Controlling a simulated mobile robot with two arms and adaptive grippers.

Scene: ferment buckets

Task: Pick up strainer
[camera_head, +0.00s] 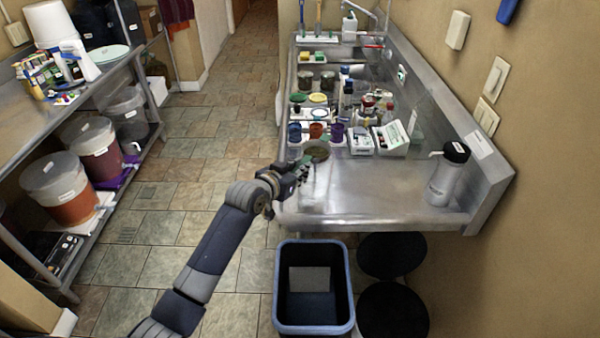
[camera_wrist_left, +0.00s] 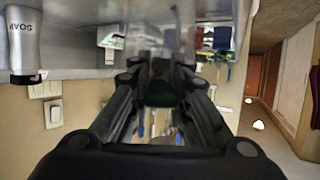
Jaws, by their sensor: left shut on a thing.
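The strainer (camera_head: 317,151) has a dark round bowl and shows at the left edge of the steel counter (camera_head: 352,190), in front of the small coloured cups. My left gripper (camera_head: 299,172) reaches in over the counter's left edge and is shut on the strainer's green handle side. In the left wrist view my left gripper (camera_wrist_left: 160,75) has its fingers around a dark green part of the strainer (camera_wrist_left: 160,97); the rest of it is mostly hidden by the fingers. I cannot tell whether the strainer touches the counter. My right gripper is in neither view.
A soap dispenser (camera_head: 447,174) stands at the counter's right. White boxes (camera_head: 390,138), bottles and coloured cups (camera_head: 316,131) crowd behind the strainer. A blue-rimmed bin (camera_head: 314,243) and dark round stools (camera_head: 392,255) stand below the front edge. The counter's front is bare.

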